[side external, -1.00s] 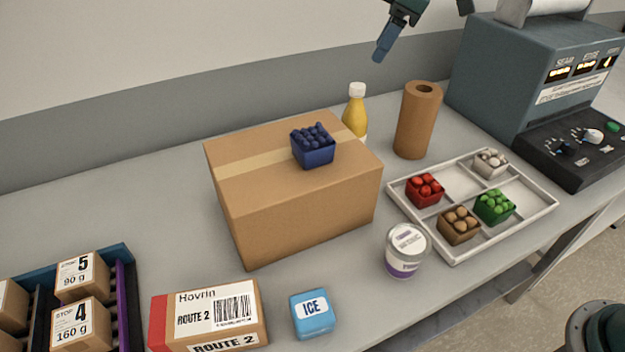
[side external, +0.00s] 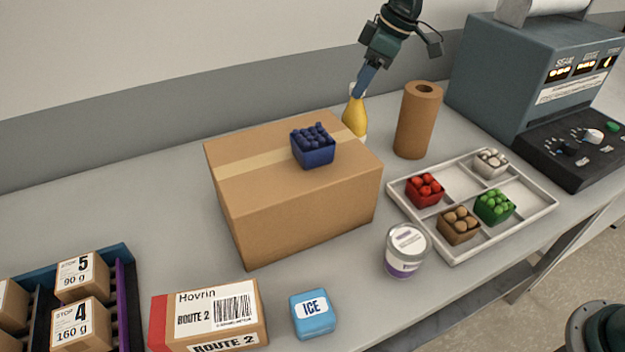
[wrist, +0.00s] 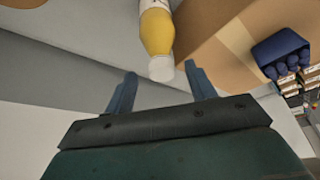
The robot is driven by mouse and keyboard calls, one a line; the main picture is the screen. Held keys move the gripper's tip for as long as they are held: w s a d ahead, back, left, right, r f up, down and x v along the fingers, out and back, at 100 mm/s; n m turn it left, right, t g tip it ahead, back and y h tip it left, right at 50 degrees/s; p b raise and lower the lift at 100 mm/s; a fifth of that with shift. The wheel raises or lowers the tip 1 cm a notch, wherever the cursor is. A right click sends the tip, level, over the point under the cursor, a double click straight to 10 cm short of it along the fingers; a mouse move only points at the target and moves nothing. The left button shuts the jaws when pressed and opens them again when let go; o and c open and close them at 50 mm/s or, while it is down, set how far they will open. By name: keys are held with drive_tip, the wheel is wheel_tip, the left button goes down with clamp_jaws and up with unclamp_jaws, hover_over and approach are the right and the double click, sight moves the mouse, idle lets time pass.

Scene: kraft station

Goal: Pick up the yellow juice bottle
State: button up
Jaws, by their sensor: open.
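The yellow juice bottle (side external: 355,117) stands upright behind the large cardboard box, which hides its lower part in the side view. My gripper (side external: 362,88) is above it with the fingers pointing down at the bottle's top, and a finger hides most of the white cap. In the wrist view the bottle (wrist: 157,32) shows its white cap (wrist: 161,68) just beyond and between the two open fingertips (wrist: 160,70). The fingers are apart and hold nothing. I cannot tell whether a finger touches the cap.
The cardboard box (side external: 300,210) carries a blue berry punnet (side external: 313,152) and stands close to the bottle. A brown paper roll (side external: 416,125) stands right of the bottle. A divided tray (side external: 455,183) with several punnets lies farther right.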

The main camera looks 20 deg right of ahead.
sight(354, 127)
drive_tip(key=shift+x, duration=2.2)
drive_tip(key=shift+a, duration=0.1)
drive_tip(key=shift+s, duration=0.1)
clamp_jaws()
